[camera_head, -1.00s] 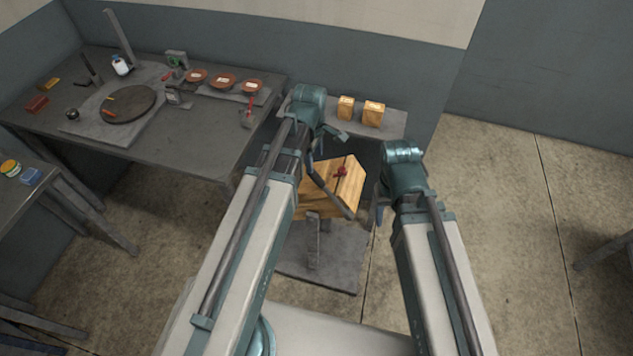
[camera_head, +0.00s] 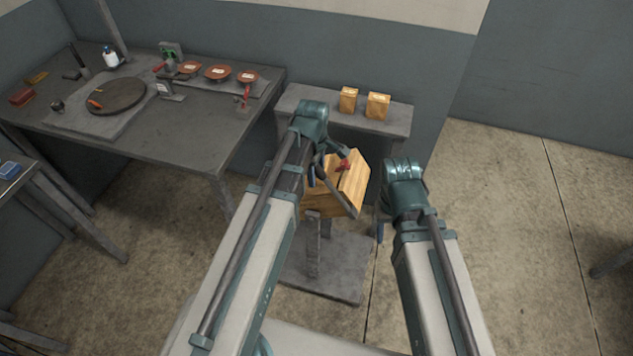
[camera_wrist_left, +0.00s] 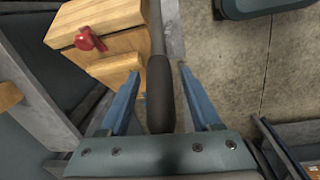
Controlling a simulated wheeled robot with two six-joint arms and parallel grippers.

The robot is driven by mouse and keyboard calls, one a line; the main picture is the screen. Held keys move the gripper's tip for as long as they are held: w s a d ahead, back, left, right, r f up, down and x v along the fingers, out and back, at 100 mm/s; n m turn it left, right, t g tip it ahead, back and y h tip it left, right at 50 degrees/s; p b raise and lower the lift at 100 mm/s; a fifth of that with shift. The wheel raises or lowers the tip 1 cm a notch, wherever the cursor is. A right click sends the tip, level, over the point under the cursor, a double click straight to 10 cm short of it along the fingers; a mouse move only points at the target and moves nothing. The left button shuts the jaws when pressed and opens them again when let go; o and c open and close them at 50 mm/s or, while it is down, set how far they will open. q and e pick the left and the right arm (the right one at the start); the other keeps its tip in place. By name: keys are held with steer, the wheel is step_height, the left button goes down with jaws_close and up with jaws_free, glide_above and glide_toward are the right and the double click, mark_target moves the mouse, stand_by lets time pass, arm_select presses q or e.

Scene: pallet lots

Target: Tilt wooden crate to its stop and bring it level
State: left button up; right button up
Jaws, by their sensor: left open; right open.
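The wooden crate (camera_head: 350,186) sits tilted on a grey stand (camera_head: 313,240), with a red knob (camera_head: 344,166) on top. It also shows in the left wrist view (camera_wrist_left: 95,28). A dark lever (camera_head: 340,195) with a thick black grip (camera_wrist_left: 160,90) runs beside the crate. My left gripper (camera_wrist_left: 159,72) is open, with its blue fingers on either side of the black grip, apart from it. In the head view my left gripper (camera_head: 317,170) is partly hidden by its wrist. My right gripper (camera_head: 381,220) is open and empty, right of the crate.
A grey shelf (camera_head: 300,98) behind the crate bears two small wooden blocks (camera_head: 348,99). A workbench (camera_head: 190,135) with a round plate (camera_head: 117,96), reddish dishes (camera_head: 217,72) and tools stands at left.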

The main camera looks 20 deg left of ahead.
arm_select(q)
steer(key=shift+f+b, duration=0.3)
steer(key=shift+f, duration=0.35)
jaws_close()
stand_by(1.0)
